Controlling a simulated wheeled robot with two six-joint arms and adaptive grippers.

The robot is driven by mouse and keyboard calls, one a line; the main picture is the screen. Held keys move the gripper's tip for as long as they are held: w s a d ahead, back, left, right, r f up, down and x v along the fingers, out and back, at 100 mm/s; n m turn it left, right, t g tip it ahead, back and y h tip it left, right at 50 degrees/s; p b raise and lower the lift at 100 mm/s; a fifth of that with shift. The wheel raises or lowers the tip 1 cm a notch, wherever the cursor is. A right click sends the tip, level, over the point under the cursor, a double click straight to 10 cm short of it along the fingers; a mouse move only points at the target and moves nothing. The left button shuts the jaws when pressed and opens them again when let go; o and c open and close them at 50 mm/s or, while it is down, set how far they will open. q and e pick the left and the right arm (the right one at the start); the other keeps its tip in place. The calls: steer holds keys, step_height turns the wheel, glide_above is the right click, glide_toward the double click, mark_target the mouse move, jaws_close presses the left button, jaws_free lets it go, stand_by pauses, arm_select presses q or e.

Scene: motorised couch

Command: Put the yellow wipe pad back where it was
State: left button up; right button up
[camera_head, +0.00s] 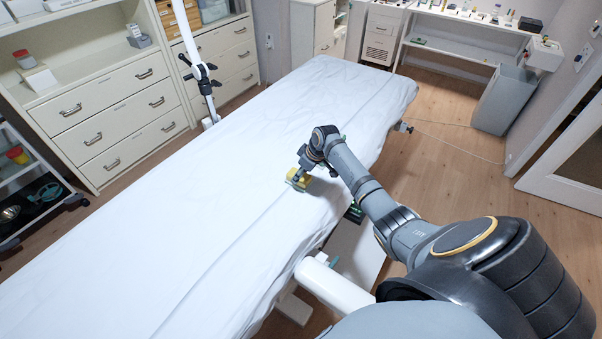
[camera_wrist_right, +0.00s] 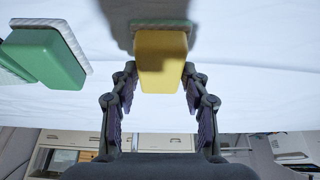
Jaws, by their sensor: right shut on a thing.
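The yellow wipe pad (camera_head: 298,176) is at my right gripper (camera_head: 304,169), over the middle of the white-covered couch (camera_head: 190,200). In the right wrist view the yellow pad (camera_wrist_right: 161,58) sits between the two fingers of my right gripper (camera_wrist_right: 160,85), which is shut on it. I cannot tell whether the pad touches the sheet. A green pad with a white face (camera_wrist_right: 48,52) is close by on the left in that view. My left gripper is not in view.
Drawer cabinets (camera_head: 110,110) stand along the left wall. A white jointed stand (camera_head: 203,80) rises at the couch's far edge. A grey bin (camera_head: 503,98) stands at the right. Most of the couch top is clear.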

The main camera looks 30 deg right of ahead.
steer(key=o, duration=1.1)
steer(key=shift+f, duration=0.1)
steer(key=v, duration=1.2)
